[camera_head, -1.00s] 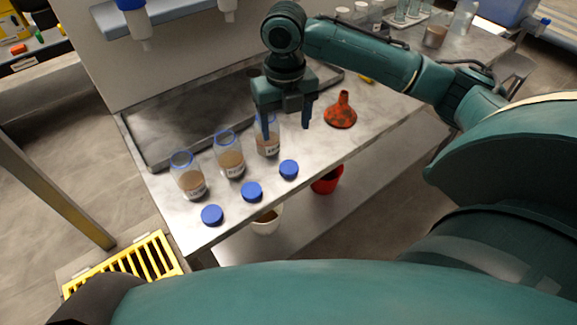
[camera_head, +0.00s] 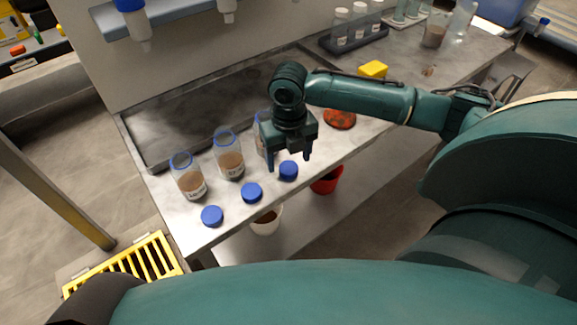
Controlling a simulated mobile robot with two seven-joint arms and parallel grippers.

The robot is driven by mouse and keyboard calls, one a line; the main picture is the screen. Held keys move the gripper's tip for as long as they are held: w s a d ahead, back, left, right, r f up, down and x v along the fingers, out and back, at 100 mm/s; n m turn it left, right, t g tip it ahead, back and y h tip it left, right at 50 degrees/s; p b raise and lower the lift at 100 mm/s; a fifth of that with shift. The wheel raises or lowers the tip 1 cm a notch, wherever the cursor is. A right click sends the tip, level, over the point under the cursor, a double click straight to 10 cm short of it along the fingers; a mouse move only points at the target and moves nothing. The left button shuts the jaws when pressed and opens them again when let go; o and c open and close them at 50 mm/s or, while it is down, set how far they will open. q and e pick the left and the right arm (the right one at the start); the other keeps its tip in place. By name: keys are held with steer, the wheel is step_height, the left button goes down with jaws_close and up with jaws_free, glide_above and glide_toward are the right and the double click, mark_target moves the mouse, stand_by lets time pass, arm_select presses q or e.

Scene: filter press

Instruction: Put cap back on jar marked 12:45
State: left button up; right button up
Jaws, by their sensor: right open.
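Three open glass jars with brown contents and white labels stand in a row on the metal table: the left jar (camera_head: 188,178), the middle jar (camera_head: 229,158) and the right jar (camera_head: 261,146), which is mostly hidden behind my right gripper. The label writing is too small to read. Three blue caps lie in front of them: the left cap (camera_head: 212,215), the middle cap (camera_head: 252,192) and the right cap (camera_head: 288,171). My right gripper (camera_head: 289,164) is open, pointing down, with its fingers on either side of the right cap. I cannot tell whether they touch it. My left gripper is not in view.
An orange-red funnel (camera_head: 340,119) is partly hidden behind my right arm. A yellow block (camera_head: 372,69) and a rack of white-capped bottles (camera_head: 357,38) stand further back. A dark tray (camera_head: 165,150) lies behind the jars. A red bucket (camera_head: 326,184) and a white bucket (camera_head: 265,222) are below the table.

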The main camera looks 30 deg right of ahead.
mark_target(289, 168)
steer(key=shift+f, duration=1.25)
steer(key=shift+c, duration=0.2)
steer(key=c, duration=1)
steer(key=shift+r, duration=0.1)
step_height(289, 168, up, 10)
